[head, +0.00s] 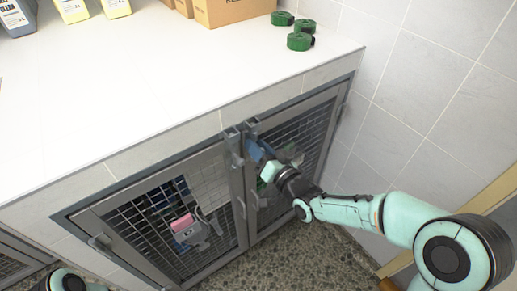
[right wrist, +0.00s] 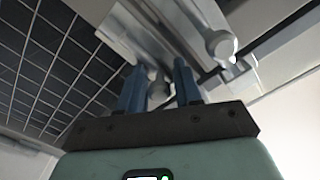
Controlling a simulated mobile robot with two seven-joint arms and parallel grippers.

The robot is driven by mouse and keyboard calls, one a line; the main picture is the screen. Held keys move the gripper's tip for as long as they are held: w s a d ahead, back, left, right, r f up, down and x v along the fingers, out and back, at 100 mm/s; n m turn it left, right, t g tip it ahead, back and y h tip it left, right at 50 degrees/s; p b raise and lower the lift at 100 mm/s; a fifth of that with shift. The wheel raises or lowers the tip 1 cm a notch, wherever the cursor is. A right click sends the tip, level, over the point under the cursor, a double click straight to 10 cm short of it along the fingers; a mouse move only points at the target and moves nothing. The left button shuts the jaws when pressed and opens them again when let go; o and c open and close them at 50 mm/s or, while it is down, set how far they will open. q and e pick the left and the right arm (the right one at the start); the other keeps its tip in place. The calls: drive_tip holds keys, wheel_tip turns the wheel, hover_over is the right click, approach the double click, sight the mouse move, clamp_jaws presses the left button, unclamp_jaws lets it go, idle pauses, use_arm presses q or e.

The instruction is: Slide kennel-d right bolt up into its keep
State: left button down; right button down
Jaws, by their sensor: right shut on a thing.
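Two barred kennel doors stand side by side under a white counter, a left door (head: 172,222) and a right door (head: 300,140). Bolts sit at their meeting stiles; one grey bolt (head: 236,157) is on the left door. My right gripper (head: 258,153) is at the top of the right door's stile, its blue fingers shut on a grey bolt knob (right wrist: 158,88). A second rounded knob (right wrist: 219,45) shows to the right in the right wrist view. The fingers and wrist hide much of the bolt and keep in the head view. I see no label naming kennel-d. My left gripper is out of view.
The counter (head: 120,80) overhangs the doors, with green rolls (head: 300,41), a cardboard box (head: 235,10) and bottles (head: 72,9) on top. A tiled wall (head: 400,90) closes the right side. The speckled floor (head: 330,243) in front is clear.

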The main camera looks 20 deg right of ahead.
drive_tip(key=c, duration=1)
unclamp_jaws()
drive_tip(key=shift+r, duration=0.3)
drive_tip(key=shift+f, duration=0.1)
drive_tip(key=shift+s, duration=0.1)
drive_tip(key=shift+s+d, duration=0.2)
drive_tip(key=shift+s, duration=0.15)
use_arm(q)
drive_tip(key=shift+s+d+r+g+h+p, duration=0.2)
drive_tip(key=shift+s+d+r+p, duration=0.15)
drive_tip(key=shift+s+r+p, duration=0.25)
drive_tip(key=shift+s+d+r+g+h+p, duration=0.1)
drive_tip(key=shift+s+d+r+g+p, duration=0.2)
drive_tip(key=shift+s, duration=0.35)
use_arm(e)
drive_tip(key=v, duration=1.2)
drive_tip(key=shift+s, duration=0.2)
